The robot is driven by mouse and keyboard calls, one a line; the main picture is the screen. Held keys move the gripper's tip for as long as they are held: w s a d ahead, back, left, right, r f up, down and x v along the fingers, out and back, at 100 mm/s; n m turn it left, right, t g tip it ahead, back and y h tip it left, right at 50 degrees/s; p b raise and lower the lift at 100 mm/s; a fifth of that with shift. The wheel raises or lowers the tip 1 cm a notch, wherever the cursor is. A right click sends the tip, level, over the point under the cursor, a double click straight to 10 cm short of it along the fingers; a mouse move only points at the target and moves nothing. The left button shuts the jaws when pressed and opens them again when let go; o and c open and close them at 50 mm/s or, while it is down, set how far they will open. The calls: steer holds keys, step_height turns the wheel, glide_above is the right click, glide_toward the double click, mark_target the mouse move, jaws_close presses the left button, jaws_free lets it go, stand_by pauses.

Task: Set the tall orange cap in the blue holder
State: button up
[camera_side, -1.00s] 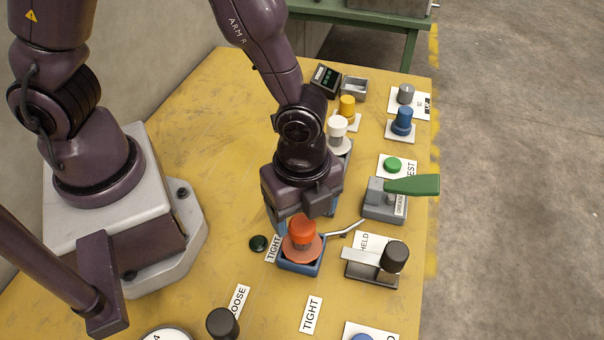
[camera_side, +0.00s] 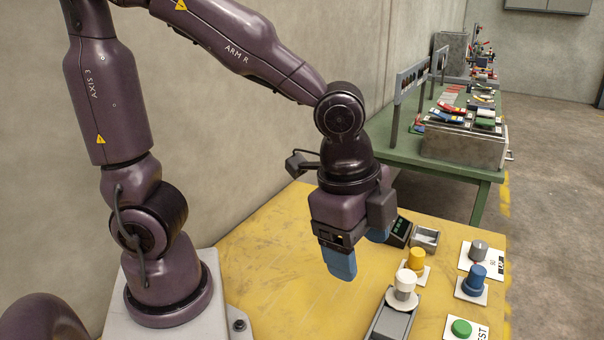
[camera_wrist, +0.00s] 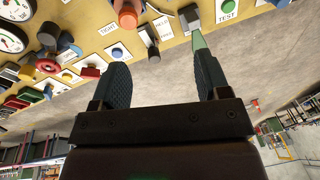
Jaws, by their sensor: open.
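The orange cap (camera_wrist: 128,16) shows at the top edge of the wrist view, standing on the yellow table. It is cut off there, and its seat in the blue holder cannot be made out. The side view does not include the cap or the holder. My gripper (camera_side: 359,250) is raised above the table in the side view, its blue fingers pointing down. In the wrist view my gripper (camera_wrist: 163,75) has its fingers wide apart with nothing between them, well clear of the cap.
A white flanged spool (camera_side: 405,284) on a grey block, a yellow cap (camera_side: 416,258), a blue knob (camera_side: 475,279), a grey knob (camera_side: 478,250) and a green button (camera_side: 461,328) stand on the right. The table's (camera_side: 285,255) middle is clear.

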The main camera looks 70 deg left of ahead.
steer(key=s+a+r+n+t, duration=0.3)
steer(key=s+a+r+n, duration=0.2)
steer(key=a+n, duration=0.5)
step_height(320, 180, up, 3)
steer(key=shift+s+f+n, duration=0.1)
steer(key=shift+s+n, duration=0.1)
steer(key=shift+n, duration=0.4)
